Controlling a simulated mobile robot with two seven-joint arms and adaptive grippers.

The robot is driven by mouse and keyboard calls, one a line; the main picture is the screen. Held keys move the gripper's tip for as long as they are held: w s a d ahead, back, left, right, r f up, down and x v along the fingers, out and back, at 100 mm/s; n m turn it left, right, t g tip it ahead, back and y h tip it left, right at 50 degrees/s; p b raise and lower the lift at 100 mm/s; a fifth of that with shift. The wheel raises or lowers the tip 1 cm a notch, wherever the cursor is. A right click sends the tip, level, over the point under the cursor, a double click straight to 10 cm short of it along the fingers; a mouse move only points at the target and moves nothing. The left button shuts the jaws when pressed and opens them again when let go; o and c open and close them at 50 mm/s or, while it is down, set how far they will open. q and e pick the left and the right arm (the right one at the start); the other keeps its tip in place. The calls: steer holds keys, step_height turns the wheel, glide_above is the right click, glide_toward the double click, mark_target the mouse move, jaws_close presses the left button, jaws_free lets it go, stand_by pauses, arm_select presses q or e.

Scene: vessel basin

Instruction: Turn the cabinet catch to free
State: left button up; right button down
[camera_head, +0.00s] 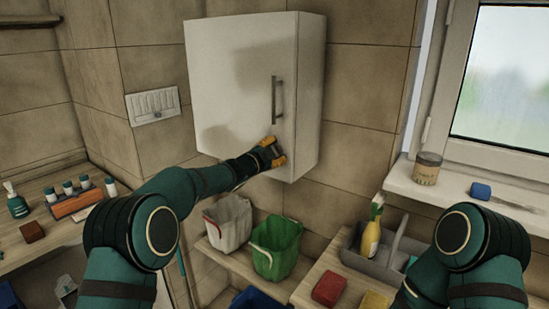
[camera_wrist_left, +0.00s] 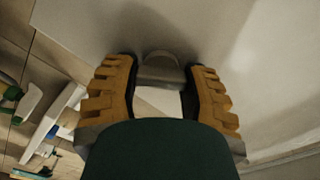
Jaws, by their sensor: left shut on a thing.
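The white wall cabinet (camera_head: 235,75) hangs on the tiled wall with its door closed and a vertical bar handle (camera_head: 274,100) near the door's right edge. My left gripper (camera_head: 276,152) is at the lower right of the door, below the handle. In the left wrist view, the gripper (camera_wrist_left: 162,85) has its two yellow-padded fingers on either side of the grey metal catch (camera_wrist_left: 160,70) and is shut on it. The catch's rounded top shows against the door. Its exact turn is hard to tell. In the head view the gripper hides most of the catch. My right gripper is out of view.
Below the cabinet, a white bucket (camera_head: 229,222) and a green bucket (camera_head: 275,247) stand on a shelf. A grey caddy (camera_head: 385,267) with a yellow spray bottle (camera_head: 371,238) is at the right.

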arm_select(q)
steer(key=shift+f+m+b, duration=0.1)
steer(key=shift+m+b, duration=0.45)
steer(key=shift+m, duration=0.45)
steer(key=m+b, duration=0.3)
steer(key=m, duration=0.2)
steer(key=shift+m, duration=0.3)
steer(key=o, duration=1.2)
steer(key=v, duration=1.2)
